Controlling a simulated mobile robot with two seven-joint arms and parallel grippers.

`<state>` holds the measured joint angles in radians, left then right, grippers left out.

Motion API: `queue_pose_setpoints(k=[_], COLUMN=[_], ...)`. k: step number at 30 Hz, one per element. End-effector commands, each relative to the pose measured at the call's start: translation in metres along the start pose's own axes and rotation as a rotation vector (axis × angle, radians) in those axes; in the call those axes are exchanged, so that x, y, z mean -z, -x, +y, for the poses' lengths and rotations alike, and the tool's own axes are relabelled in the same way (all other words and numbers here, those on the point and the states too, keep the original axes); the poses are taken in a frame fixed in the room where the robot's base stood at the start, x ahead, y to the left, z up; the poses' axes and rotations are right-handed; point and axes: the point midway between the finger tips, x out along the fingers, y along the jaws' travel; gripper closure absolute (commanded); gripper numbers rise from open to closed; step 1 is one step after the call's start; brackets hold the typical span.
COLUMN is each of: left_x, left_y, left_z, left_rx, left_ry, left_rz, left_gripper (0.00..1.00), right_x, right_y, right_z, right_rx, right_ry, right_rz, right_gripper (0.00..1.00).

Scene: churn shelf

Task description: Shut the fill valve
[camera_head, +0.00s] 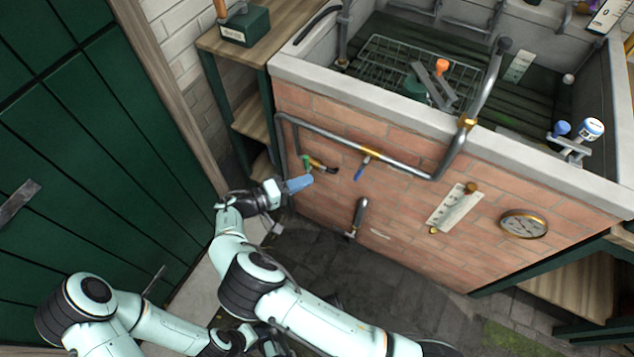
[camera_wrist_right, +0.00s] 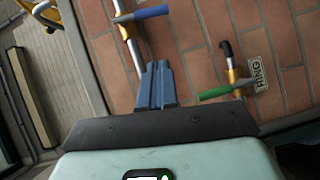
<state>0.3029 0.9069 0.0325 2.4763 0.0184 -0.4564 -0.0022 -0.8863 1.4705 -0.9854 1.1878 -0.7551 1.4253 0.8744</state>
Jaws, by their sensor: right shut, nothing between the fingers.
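Two small lever valves are on the brick front of the trough: one with a green lever (camera_head: 307,163) and one with a blue lever (camera_head: 360,172). I cannot read which is the fill valve. In the right wrist view, the blue lever (camera_wrist_right: 150,12) is at the top and the green lever (camera_wrist_right: 217,92) is right of my fingers. My right gripper (camera_head: 300,183) is shut and empty, just below the green lever in the head view. In the wrist view its blue fingertips (camera_wrist_right: 155,72) show a gap to the green lever. My left gripper does not show clearly.
A grey pipe (camera_head: 330,136) runs along the brick wall above the valves. A wooden shelf (camera_head: 262,38) and green door (camera_head: 90,130) stand left.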

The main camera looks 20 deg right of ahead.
Motion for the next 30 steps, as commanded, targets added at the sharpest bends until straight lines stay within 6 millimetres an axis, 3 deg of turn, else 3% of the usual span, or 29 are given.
queue_pose_setpoints(k=[12,19,30], left_x=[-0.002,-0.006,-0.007], left_y=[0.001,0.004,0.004], left_z=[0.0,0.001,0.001], left_rx=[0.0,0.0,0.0], left_ry=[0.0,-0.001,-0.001], left_rz=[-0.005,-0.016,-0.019], left_gripper=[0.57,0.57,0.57], right_x=[-0.002,-0.024,-0.029], right_y=[-0.089,-0.107,-0.113], right_z=[0.0,0.0,-0.001], right_rx=[0.001,0.002,0.004], right_ry=[0.004,0.005,0.003], right_rz=[-0.007,-0.005,-0.003], right_gripper=[1.0,1.0,1.0])
